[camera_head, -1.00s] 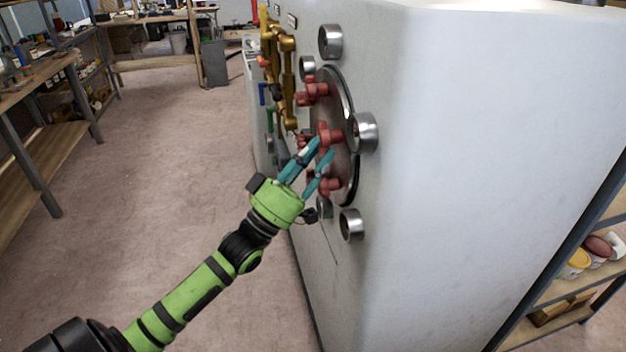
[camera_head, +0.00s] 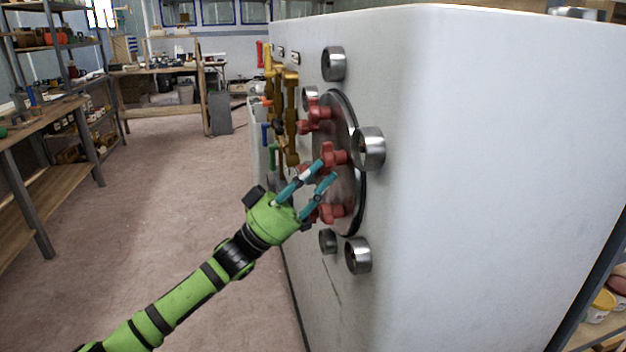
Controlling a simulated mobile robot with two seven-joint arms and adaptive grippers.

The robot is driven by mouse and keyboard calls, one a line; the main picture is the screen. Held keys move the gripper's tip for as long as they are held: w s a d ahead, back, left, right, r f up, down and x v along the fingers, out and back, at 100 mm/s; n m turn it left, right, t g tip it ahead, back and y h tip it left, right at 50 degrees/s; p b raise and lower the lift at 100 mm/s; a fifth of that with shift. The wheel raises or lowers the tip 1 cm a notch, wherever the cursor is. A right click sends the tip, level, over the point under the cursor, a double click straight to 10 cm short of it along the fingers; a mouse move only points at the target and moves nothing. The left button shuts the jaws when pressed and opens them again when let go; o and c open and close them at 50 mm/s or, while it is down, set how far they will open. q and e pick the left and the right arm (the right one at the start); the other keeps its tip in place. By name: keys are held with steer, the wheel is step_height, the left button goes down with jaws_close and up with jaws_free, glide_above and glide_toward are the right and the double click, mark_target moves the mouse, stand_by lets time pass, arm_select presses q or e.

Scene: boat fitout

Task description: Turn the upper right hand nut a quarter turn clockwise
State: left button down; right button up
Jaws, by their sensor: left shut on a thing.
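A round dark metal cover (camera_head: 352,195) with several red knob-like nuts is set in the side of the white block, seen at a steep angle. The upper right hand nut (camera_head: 334,154) is on the near side of the cover. My left gripper (camera_head: 327,170) reaches in from the left, its two teal fingers slightly apart and their tips at this nut, shut on it. The fingertips hide part of the nut, and its exact angle is hard to tell. Another red nut (camera_head: 320,112) sits above and one (camera_head: 330,213) below. My right gripper is out of view.
Steel cylinders stick out around the cover, one (camera_head: 369,148) close to the held nut and one (camera_head: 358,255) below. Brass-coloured piping (camera_head: 290,115) runs beyond the cover. A workbench (camera_head: 50,130) stands at the left. The floor (camera_head: 160,190) between is clear.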

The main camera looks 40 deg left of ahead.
arm_select(q)
steer(key=c, duration=1.3)
jaws_free()
steer(key=shift+c, duration=0.2)
steer(key=o, duration=0.3)
steer(key=shift+w+d, duration=0.1)
steer(key=shift+w, duration=0.05)
steer(key=v, duration=1.2)
steer(key=shift+d, duration=0.1)
steer(key=shift+w+f, duration=0.1)
steer(key=shift+w, duration=0.05)
